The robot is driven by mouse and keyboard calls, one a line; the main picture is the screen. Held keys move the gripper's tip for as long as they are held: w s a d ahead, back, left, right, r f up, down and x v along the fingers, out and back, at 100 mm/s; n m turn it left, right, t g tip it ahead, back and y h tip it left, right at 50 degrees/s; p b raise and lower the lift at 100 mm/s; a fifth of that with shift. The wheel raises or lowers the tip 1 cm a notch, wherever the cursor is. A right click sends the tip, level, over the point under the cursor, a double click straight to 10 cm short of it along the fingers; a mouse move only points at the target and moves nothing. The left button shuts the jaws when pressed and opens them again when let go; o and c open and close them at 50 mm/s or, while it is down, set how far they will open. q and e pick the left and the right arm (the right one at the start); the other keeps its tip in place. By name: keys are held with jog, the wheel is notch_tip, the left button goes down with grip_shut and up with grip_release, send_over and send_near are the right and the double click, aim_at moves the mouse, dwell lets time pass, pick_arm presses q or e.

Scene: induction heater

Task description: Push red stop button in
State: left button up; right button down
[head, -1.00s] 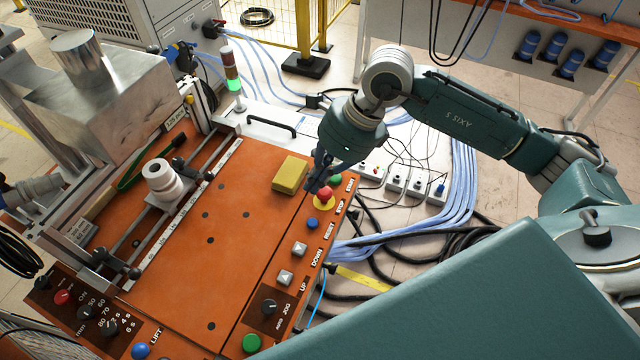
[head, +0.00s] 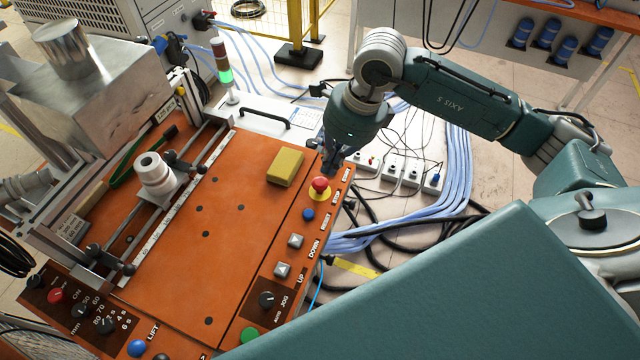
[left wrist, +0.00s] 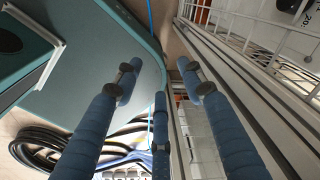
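The red stop button (head: 320,184) sits in a yellow collar near the right edge of the orange panel (head: 225,225). It stands up from its collar. My right gripper (head: 329,168) points down just behind the button and slightly to its right. It looks close to the button, but I cannot tell whether they touch. Its dark fingers are small and bunched together in the picture, so their opening is unclear. My left gripper (left wrist: 160,95) shows only in the left wrist view, with its blue fingers spread and nothing between them.
A yellow block (head: 285,167) lies on the panel left of the right gripper. A blue button (head: 308,214), two grey arrow buttons and a black knob (head: 267,300) line the panel toward the front. The signal tower (head: 223,75) glows green. Cables cover the floor at right.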

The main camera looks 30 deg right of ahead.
aim_at(326, 183)
jog(key=b+x, duration=0.1)
jog(key=x, duration=0.3)
jog(key=shift+f+b, duration=0.8)
jog(key=shift+r, duration=0.15)
jog(key=shift+s+d, duration=0.15)
jog(key=shift+d, duration=0.2)
jog(key=shift+s+d+r+b, duration=0.3)
jog(key=shift+s+d+r, duration=0.2)
jog(key=shift+s+d, duration=0.35)
jog(key=shift+w+a, duration=0.1)
